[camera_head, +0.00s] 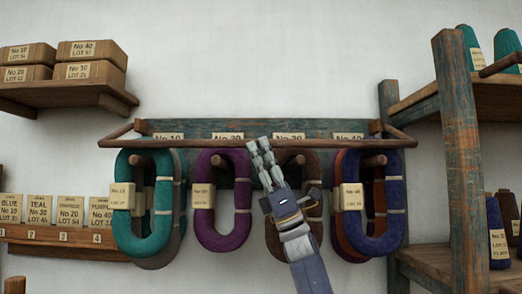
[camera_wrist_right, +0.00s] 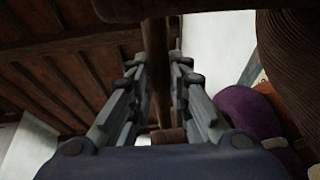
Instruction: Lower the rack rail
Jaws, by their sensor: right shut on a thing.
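The rack rail (camera_head: 190,143) is a long thin brown wooden bar across the front of the wall rack, above the hanging yarn hanks. Its ends meet side arms at the left and right of the rack. In the right wrist view the dark rail (camera_wrist_right: 155,45) runs between the two fingers. The fingers hide a short part of it. My left gripper is in neither view.
Teal (camera_head: 122,225), purple (camera_head: 240,220), brown and navy (camera_head: 394,215) hanks hang on pegs below the rail, close to my right gripper. A shelf with boxes (camera_head: 92,51) is at upper left. A wooden shelf post (camera_head: 458,150) stands at the right.

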